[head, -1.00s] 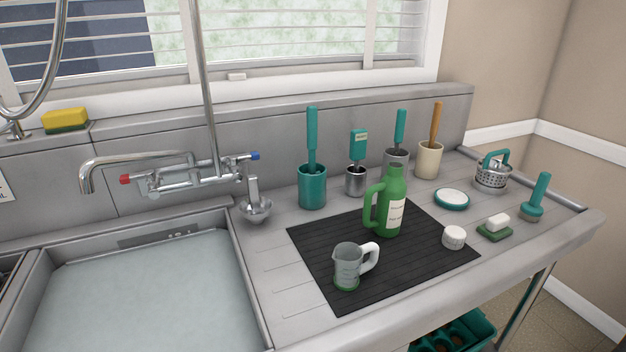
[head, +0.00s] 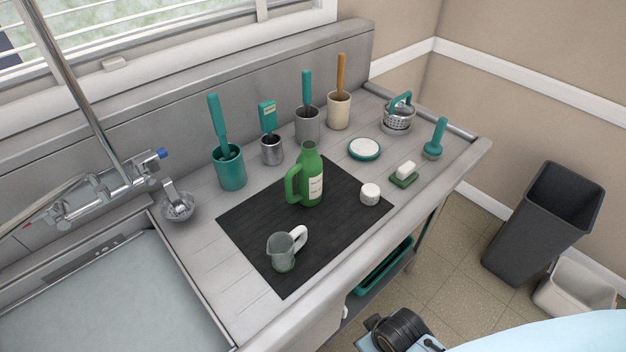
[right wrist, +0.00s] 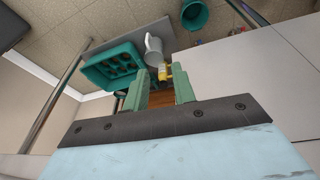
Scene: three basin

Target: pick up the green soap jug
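The green soap jug (head: 310,180) stands upright on the black mat (head: 250,232) in the head view, with its handle to the left and a white label on its front. A clear measuring jug (head: 283,252) with a white handle stands nearer on the same mat. My right gripper (right wrist: 160,88) shows only in the right wrist view; its two green fingers are apart, with no object clearly held between them. It is away from the soap jug, which that view does not show. My left gripper is in neither current view.
Teal, metal and cream holders with brushes stand behind the mat. A white tub (head: 370,193), a soap bar on a green sponge (head: 404,178) and a round dish (head: 364,149) lie to its right. The sink basin (head: 100,300) is left. A dark bin (head: 540,225) stands on the floor.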

